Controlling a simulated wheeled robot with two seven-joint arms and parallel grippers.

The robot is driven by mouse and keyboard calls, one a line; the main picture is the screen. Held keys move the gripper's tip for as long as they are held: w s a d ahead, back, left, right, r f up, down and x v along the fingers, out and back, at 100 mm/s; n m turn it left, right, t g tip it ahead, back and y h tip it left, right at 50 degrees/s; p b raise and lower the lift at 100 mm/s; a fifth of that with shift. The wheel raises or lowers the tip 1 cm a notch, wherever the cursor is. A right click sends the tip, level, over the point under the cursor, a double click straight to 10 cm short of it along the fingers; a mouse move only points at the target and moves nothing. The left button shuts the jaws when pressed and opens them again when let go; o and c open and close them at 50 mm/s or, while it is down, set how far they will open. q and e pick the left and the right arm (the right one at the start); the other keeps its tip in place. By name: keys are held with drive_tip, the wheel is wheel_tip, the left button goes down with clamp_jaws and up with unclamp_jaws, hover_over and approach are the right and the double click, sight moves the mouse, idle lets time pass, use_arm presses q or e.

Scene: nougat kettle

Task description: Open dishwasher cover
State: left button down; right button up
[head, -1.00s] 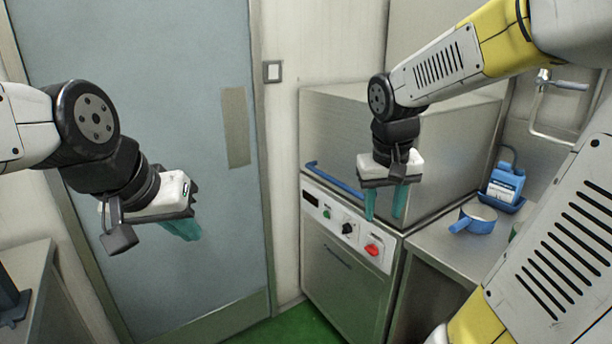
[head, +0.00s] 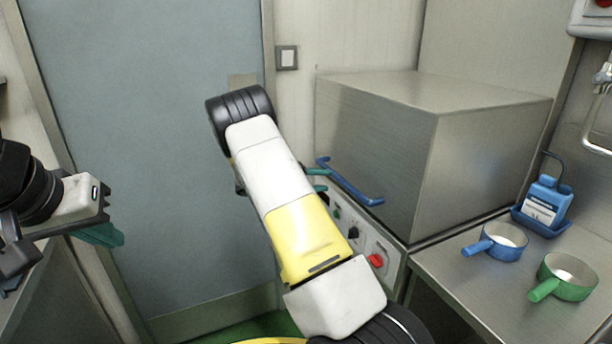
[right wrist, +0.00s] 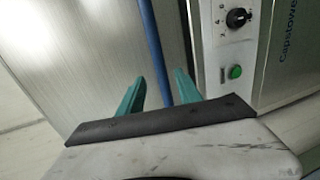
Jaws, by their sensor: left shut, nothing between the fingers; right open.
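The dishwasher cover (head: 375,145) is a boxy steel hood, down on the machine, with a blue bar handle (head: 350,184) along its lower front. My right gripper (head: 323,179) is open at the handle's left end, mostly hidden behind my right arm. In the right wrist view, its teal fingers (right wrist: 160,78) point at the steel front, with the blue handle (right wrist: 153,40) running between them. I cannot tell whether they touch it. My left gripper (head: 112,238) is shut and empty, at the left in front of the door.
A control panel (head: 363,247) with a red knob sits below the handle. The steel counter (head: 465,285) at right holds a blue pan (head: 503,240), a green pan (head: 568,280) and a blue bottle (head: 546,202) in a holder. A grey-blue door (head: 130,110) stands at left.

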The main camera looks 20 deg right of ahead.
sight(337, 180)
drive_tip(key=shift+w+d+f, duration=0.2)
drive_tip(key=shift+w+d, duration=0.2)
drive_tip(key=shift+d, duration=0.05)
drive_tip(key=x, duration=0.6)
drive_tip(key=shift+d, duration=0.3)
clamp_jaws()
idle(0.8)
